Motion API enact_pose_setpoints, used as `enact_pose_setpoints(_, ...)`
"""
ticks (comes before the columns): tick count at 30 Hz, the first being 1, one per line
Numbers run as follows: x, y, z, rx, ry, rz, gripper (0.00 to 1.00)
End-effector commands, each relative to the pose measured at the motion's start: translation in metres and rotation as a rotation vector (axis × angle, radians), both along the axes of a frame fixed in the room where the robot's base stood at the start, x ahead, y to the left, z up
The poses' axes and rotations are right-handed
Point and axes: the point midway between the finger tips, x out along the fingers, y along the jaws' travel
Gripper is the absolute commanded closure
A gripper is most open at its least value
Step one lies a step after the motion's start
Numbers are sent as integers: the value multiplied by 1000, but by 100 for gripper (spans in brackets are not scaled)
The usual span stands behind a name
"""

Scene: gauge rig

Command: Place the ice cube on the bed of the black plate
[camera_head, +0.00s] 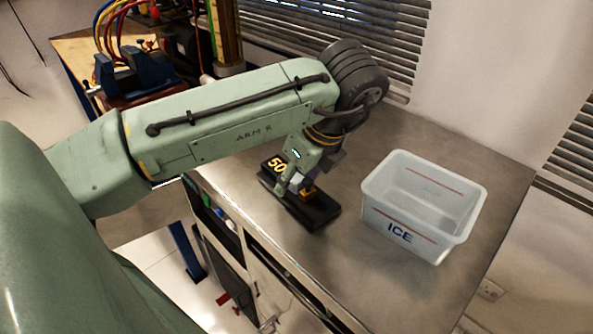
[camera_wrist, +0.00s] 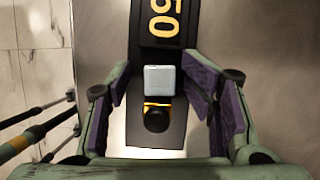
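The black plate (camera_head: 317,214) lies on the metal counter, with a yellow "50" on its raised end. It also shows in the wrist view (camera_wrist: 179,50). The ice cube (camera_wrist: 160,80), a pale blue-grey block, appears to rest on the plate's bed between the "50" block and a yellow strip with a black knob (camera_wrist: 156,119). My gripper (camera_wrist: 161,88) is open around the cube, with a gap on both sides of it. In the head view my gripper (camera_head: 297,184) is low over the plate and partly hides the cube.
A translucent bin marked "ICE" (camera_head: 398,233) stands on the counter to the right of the plate. The counter's front edge (camera_head: 262,238) runs close to the plate, above drawers. A blue vise (camera_head: 132,70) and cables are at the back left.

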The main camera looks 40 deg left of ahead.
Motion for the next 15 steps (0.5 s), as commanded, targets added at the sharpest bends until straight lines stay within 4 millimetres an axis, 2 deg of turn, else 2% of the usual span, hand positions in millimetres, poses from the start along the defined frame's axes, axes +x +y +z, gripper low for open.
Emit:
enact_pose_setpoints(2,-2,-2,-1,-7,11,-3,57)
enact_pose_setpoints(5,-2,-1,9,-3,9,0,57)
enact_pose_setpoints(15,-2,-23,71,-5,2,-5,57)
